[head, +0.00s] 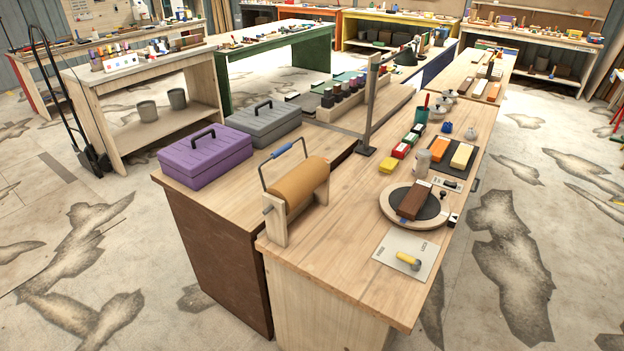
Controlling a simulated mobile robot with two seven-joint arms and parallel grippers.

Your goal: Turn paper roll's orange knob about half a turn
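The paper roll (299,184) is a thick brown roll lying across a light wooden stand (276,224) on the near workbench. A dark metal bar with a blue grip (284,150) rises over the roll. A grey axle end (267,211) sticks out at the stand's left side. I cannot make out an orange knob on the roll or stand; it may be hidden or too small to see. Neither of my grippers is in view.
A purple toolbox (205,158) and a grey toolbox (263,123) stand left of the roll. To its right are a round turntable (392,213) with a brown block, and a white sheet (391,264) with a yellow-handled tool. The bench (350,235) is bare beside the roll.

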